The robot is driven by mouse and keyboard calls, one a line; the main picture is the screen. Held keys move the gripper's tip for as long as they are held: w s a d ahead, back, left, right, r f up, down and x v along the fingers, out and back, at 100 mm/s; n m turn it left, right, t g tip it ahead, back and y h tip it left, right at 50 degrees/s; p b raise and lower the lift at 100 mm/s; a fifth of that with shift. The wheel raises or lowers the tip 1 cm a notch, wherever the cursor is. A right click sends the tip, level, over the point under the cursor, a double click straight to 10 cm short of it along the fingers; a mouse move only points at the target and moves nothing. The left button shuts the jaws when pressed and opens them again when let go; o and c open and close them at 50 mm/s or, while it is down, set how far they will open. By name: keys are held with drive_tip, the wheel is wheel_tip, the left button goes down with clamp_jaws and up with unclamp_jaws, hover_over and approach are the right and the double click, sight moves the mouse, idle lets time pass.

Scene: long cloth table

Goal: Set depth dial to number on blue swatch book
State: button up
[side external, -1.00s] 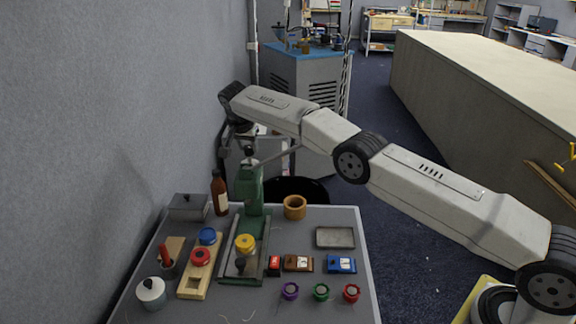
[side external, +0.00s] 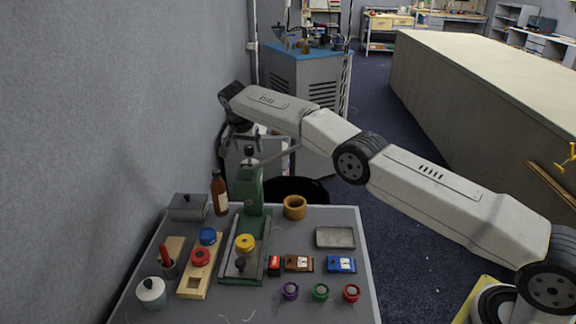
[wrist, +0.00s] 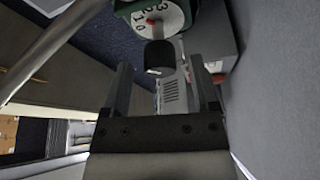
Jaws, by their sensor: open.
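A green press (side external: 250,187) stands at the back of the grey table, with a black knob (side external: 249,150) at its top. In the wrist view, its white dial (wrist: 172,14) carries black digits, including 0 to 3, and a small red mark. The black knob (wrist: 159,50) sits in front of the dial, in line with the gap between my fingers. My gripper (wrist: 162,72) is open, with a finger on either side of that gap; contact is not clear. The blue swatch book (side external: 341,265) lies at the table's right, its white label too small to read.
A brown book (side external: 298,264) and a red item (side external: 274,266) lie left of the blue one. A brown bottle (side external: 220,194) and grey box (side external: 188,207) stand left of the press. A wooden ring (side external: 294,207) and grey tray (side external: 335,238) are to its right.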

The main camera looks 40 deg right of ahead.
drive_tip(key=shift+r, duration=0.15)
drive_tip(key=v, duration=0.7)
drive_tip(key=shift+a+r, duration=0.2)
drive_tip(key=shift+s+d+f, duration=0.1)
drive_tip(key=shift+s, duration=0.1)
drive_tip(key=s+d+f+m+g+y, duration=0.2)
drive_tip(key=s+d+f+y, duration=0.2)
drive_tip(key=d, duration=0.2)
drive_tip(key=s+d+f+m+g+y, duration=0.1)
drive_tip(key=s+d+f+g+y, duration=0.25)
drive_tip(key=d+f, duration=0.2)
drive_tip(key=w+m+t+y, duration=0.1)
drive_tip(key=m+t+y, duration=0.2)
drive_tip(key=t, duration=0.1)
drive_tip(key=w+a+m+t+y, duration=0.1)
drive_tip(key=w+m+t+y, duration=0.1)
drive_tip(key=m+t+y, duration=0.2)
drive_tip(key=w+a+m+t+y, duration=0.1)
drive_tip(key=w+m+t+y, duration=0.1)
drive_tip(key=m+t+y, duration=0.1)
drive_tip(key=shift+w+a+r+m+t+y, duration=0.15)
drive_tip(key=shift+t+y, duration=0.15)
drive_tip(key=shift+t, duration=0.25)
drive_tip(key=shift+s+a+r+m+t+y, duration=0.15)
drive_tip(key=shift+r+t+y, duration=0.1)
drive_tip(key=shift+t, duration=0.25)
